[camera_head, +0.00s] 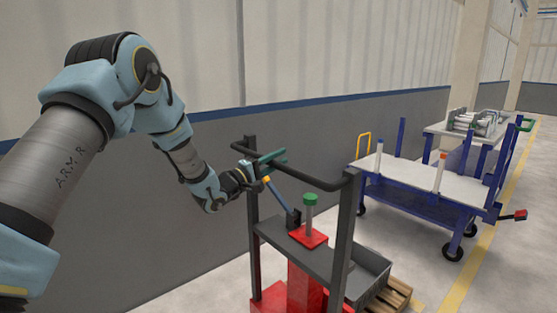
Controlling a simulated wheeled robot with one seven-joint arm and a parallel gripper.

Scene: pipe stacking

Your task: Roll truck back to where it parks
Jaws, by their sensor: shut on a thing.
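The truck in front of me has a dark grey upright frame with a top handle bar (315,179), a grey shelf and red lower parts (305,285). My gripper (262,162) is at the left end of the handle bar and shut on it, with its green-tipped fingers by the bar. The exact finger contact is small and partly hidden. A blue lever with an orange tip (280,198) and a green-topped post on a red block (310,215) stand on the truck inside the frame.
A grey crate (372,272) and a wooden pallet (397,297) are close behind the truck. A blue cart with a white top (405,170) stands beyond, and a table with pipes (470,125) behind it. A grey wall (130,210) runs along the left. Yellow lines mark the floor at right.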

